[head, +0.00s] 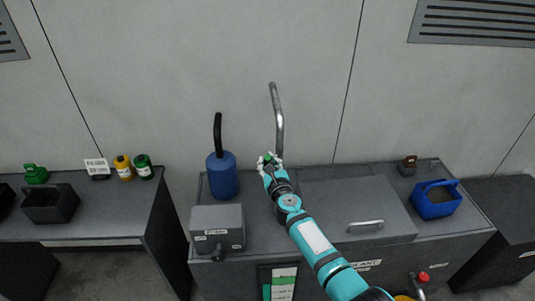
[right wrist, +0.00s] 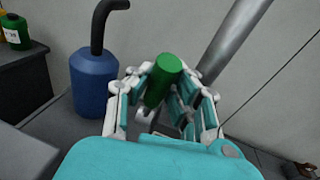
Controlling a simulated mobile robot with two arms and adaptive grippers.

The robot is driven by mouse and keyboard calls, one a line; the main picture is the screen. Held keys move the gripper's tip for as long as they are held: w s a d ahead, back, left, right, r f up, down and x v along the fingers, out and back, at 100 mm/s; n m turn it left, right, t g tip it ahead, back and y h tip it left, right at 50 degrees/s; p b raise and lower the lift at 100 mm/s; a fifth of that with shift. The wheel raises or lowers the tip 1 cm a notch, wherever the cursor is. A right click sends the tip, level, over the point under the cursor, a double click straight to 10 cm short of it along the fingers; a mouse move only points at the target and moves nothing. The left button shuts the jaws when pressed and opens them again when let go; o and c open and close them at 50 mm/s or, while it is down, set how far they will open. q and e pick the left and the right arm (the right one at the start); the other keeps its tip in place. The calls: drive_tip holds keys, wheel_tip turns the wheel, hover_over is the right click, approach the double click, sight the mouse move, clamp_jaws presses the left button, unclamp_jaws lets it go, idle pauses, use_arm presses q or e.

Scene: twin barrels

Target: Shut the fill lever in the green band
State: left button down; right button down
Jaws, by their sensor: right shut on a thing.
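My right gripper (head: 268,160) is at the foot of the bent metal pipe (head: 278,118) on the dark bench. Its fingers (right wrist: 163,98) are closed around a green cylinder (right wrist: 163,80), which looks like the fill lever's grip. The cylinder's top sticks up between the fingers and is tilted; its lower part is hidden. In the head view only a bit of green shows at the fingertips. A gauge panel (head: 283,283) with green and white areas is on the bench front; its reading is too small to tell. My left gripper is not in view.
A blue canister (head: 222,176) with a black hose stands left of the gripper. A grey box (head: 217,226) is in front of it. A lid with a handle (head: 366,225), a blue carrier (head: 435,200) and a red knob (head: 423,277) are to the right.

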drive_tip(key=shift+r, duration=0.1)
drive_tip(key=c, duration=1.2)
unclamp_jaws()
drive_tip(key=shift+a, duration=0.1)
drive_tip(key=shift+o, duration=0.2)
drive_tip(key=s+d, duration=0.1)
drive_tip(key=s, duration=0.6)
drive_tip(key=shift+s+d+r, duration=0.2)
drive_tip(key=shift+s+r, duration=0.15)
drive_tip(key=shift+s, duration=0.05)
